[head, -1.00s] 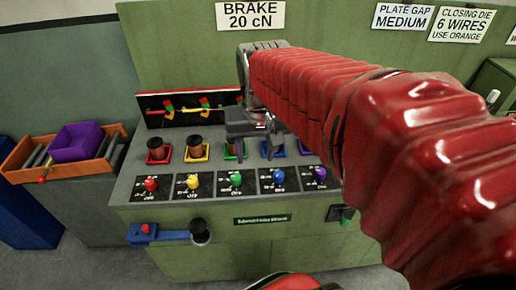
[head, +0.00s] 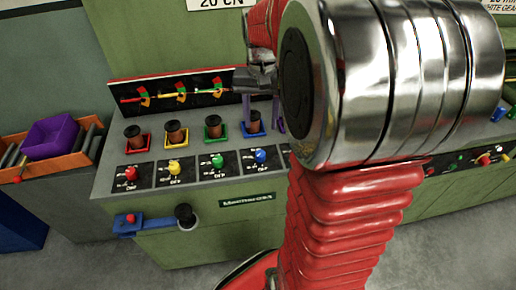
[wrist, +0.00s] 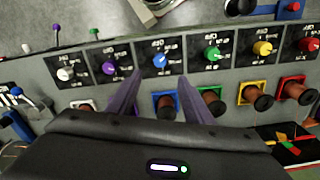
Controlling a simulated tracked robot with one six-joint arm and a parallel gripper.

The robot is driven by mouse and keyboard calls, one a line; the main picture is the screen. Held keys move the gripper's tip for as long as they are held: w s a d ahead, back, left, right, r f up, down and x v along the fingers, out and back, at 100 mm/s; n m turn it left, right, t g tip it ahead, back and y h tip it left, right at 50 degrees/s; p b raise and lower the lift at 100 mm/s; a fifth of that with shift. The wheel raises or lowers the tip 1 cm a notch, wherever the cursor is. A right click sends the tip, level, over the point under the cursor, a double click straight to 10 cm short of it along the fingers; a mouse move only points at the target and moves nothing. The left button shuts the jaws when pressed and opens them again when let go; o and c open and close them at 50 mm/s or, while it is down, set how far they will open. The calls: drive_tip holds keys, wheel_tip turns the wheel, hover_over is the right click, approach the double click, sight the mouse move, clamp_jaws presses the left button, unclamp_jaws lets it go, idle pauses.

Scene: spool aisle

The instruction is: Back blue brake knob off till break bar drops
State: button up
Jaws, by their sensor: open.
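The blue brake knob (head: 260,155) sits on a black dial plate on the bench's front slope, right of the green knob. It also shows in the wrist view (wrist: 160,62), beyond the fingertips and between their lines. My gripper (wrist: 161,82) is open and empty, its two dark purple fingers apart and not touching the knob. In the head view my gripper (head: 252,80) is above and behind the blue spool stand (head: 254,122). The coloured bars on the black back panel (head: 113,90) show for red, yellow and green; the blue one is hidden behind my gripper.
Red (head: 131,172), yellow (head: 174,166) and green (head: 217,160) knobs stand in the same row, with spools behind them. In the wrist view purple (wrist: 108,67) and white (wrist: 66,73) knobs lie left of blue. A blue crank bar (head: 150,224) juts from the bench front.

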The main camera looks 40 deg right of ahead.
sight(260, 154)
drive_tip(key=shift+f, duration=0.15)
wheel_tip(260, 154, down, 14)
drive_tip(key=shift+r, duration=0.2)
idle(0.5)
drive_tip(key=c, duration=1.1)
drive_tip(key=shift+o, duration=0.2)
drive_tip(key=shift+n, duration=0.7)
drive_tip(key=o, duration=1.1)
drive_tip(key=shift+c, duration=0.2)
